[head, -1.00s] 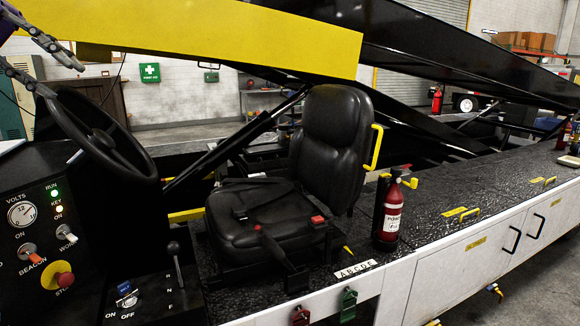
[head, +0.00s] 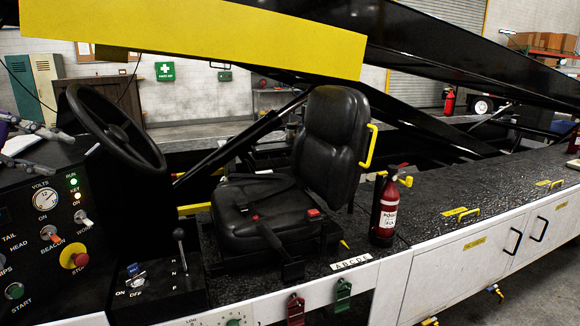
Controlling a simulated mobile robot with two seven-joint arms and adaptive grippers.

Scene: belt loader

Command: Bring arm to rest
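My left gripper (head: 60,152) comes in at the left edge, in front of the control panel and left of the steering wheel (head: 115,128). Its two grey fingers are spread apart with nothing seen between them, and its fingertips end close to the wheel's rim. The rest of the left arm is mostly out of the picture. My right gripper is not in view.
The control panel (head: 45,225) carries switches, a gauge and a red stop button (head: 74,258). A lever (head: 181,250) stands before the black seat (head: 330,150). A fire extinguisher (head: 387,210) stands right of the seat. A yellow-sided boom (head: 230,40) crosses overhead.

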